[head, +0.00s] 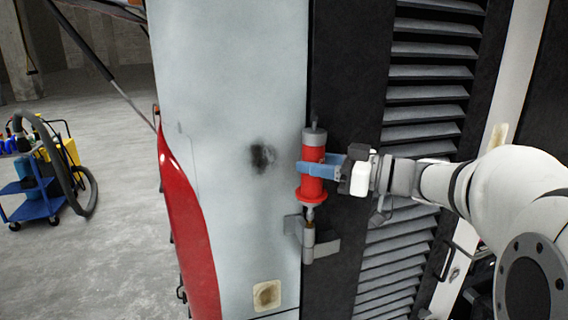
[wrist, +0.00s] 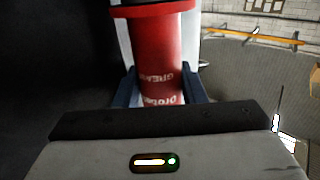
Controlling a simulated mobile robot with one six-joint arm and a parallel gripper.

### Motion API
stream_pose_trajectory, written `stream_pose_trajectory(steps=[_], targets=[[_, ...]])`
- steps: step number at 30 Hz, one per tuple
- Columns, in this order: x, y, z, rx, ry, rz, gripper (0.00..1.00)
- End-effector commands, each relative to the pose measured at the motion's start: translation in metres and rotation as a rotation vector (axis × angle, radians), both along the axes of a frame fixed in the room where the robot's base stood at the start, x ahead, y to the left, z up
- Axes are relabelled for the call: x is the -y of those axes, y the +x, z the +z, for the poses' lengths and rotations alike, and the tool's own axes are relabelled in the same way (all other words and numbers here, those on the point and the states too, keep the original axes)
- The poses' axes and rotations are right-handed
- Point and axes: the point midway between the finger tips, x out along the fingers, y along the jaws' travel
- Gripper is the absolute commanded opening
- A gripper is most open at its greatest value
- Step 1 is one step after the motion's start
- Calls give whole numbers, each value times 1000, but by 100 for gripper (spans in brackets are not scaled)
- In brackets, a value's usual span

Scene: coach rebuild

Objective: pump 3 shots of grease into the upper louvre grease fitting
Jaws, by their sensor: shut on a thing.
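A red grease gun (head: 313,187) with a grey top stands upright in front of the coach's side; its red body with white lettering fills the middle of the wrist view (wrist: 162,55). My gripper (head: 318,168) is shut around the body, with blue fingers on both sides of it. The gun's narrow lower end points down at a grey hinge (head: 308,242) between the pale panel and the black louvred door. The tip appears to meet the hinge's top, but I cannot tell whether it touches. The grease fitting itself cannot be made out there.
The louvres (head: 425,105) lie right of the gun, behind my arm. A pale panel (head: 225,110) with a dark smudge (head: 262,157) lies to the left. A blue cart (head: 38,190) with a hose stands far left on open floor.

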Motion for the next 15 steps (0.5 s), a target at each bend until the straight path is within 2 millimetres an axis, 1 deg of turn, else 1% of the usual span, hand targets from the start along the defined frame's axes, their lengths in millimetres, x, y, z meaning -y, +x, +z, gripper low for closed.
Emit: stream_pose_trajectory(steps=[6, 15], targets=[[0, 0, -2, -5, -1, 1, 10], [0, 0, 6, -5, -1, 1, 10]])
